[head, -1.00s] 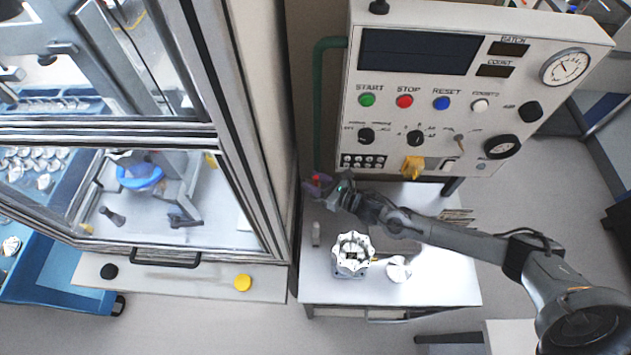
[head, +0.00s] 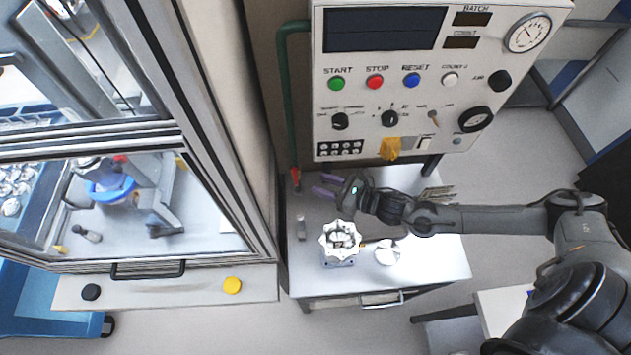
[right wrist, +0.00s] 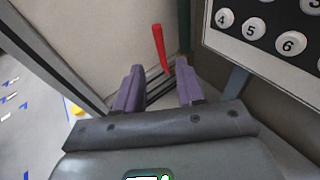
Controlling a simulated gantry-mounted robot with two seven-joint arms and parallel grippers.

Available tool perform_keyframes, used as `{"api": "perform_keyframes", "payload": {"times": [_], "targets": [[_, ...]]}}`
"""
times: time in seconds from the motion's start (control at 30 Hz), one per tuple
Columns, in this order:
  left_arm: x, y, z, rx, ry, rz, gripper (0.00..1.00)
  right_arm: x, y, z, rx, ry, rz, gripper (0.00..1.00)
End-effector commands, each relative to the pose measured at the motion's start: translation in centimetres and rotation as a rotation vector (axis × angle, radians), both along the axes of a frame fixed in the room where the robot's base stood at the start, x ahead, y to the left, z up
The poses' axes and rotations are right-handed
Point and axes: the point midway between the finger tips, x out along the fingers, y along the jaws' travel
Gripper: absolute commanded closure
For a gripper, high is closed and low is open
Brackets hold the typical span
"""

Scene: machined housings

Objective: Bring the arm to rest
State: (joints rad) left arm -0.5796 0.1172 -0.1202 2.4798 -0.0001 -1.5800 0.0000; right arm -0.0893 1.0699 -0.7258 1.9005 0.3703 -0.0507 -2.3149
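My right gripper (head: 326,186) is over the back of the small white table in the head view, below the control panel. Its two purple fingers are apart with nothing between them. In the right wrist view the fingers (right wrist: 160,90) are spread too, and a red-handled tool (right wrist: 159,47) stands beyond them. In the head view that red-handled tool (head: 296,178) is left of the fingertips, apart from them. My right arm reaches in from the right edge. My left gripper does not show.
A white toothed housing (head: 341,241), a round light part (head: 387,252) and a small grey cylinder (head: 301,228) are on the white table (head: 440,262). The control panel (head: 350,100) stands behind. A glass-doored machine (head: 150,200) with a yellow button (head: 232,286) is at left.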

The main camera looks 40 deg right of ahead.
Motion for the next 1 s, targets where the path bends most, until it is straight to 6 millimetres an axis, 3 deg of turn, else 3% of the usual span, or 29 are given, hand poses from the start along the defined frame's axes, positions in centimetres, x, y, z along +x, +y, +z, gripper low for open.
{"api": "perform_keyframes", "payload": {"times": [0.63, 0.77, 1.0], "targets": [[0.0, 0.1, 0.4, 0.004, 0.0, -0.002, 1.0, -1.2, 0.2, -0.3, 0.009, 0.021, 0.0, 0.61], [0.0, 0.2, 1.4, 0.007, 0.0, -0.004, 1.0, -2.9, 2.4, -1.1, 0.085, 0.058, -0.02, 0.61], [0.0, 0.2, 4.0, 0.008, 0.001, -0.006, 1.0, -5.0, 9.7, 3.2, 0.425, 0.144, -0.161, 0.61]]}}
